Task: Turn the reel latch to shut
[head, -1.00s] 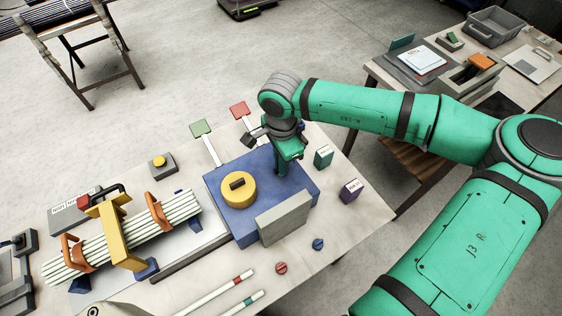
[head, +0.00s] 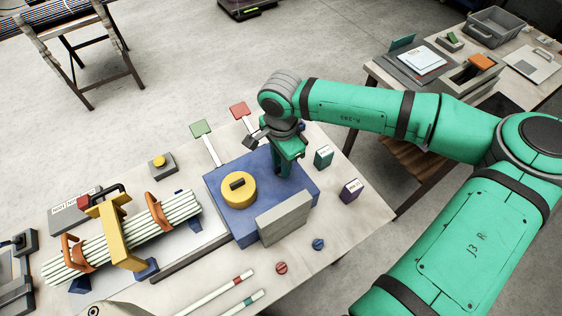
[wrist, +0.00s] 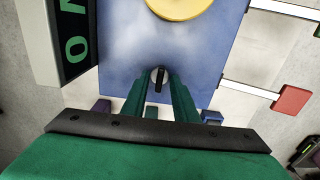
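The small round latch (wrist: 158,78), with a dark bar across its grey face, is on the blue reel base (wrist: 120,60), which also shows in the head view (head: 225,215). The dark bar points up and down in the wrist view. My gripper (wrist: 161,80) is over the latch, one green finger on each side of the bar, with a narrow gap visible between fingers and bar. In the head view my gripper (head: 284,172) points down at the base's back right part and hides the latch.
A grey upright panel (head: 284,218) stands on the base's front edge. Green (head: 201,128) and red (head: 239,109) flags stick out behind. A green box (head: 323,156) and purple box (head: 350,190) stand to the right. A rod bundle (head: 120,235) lies left.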

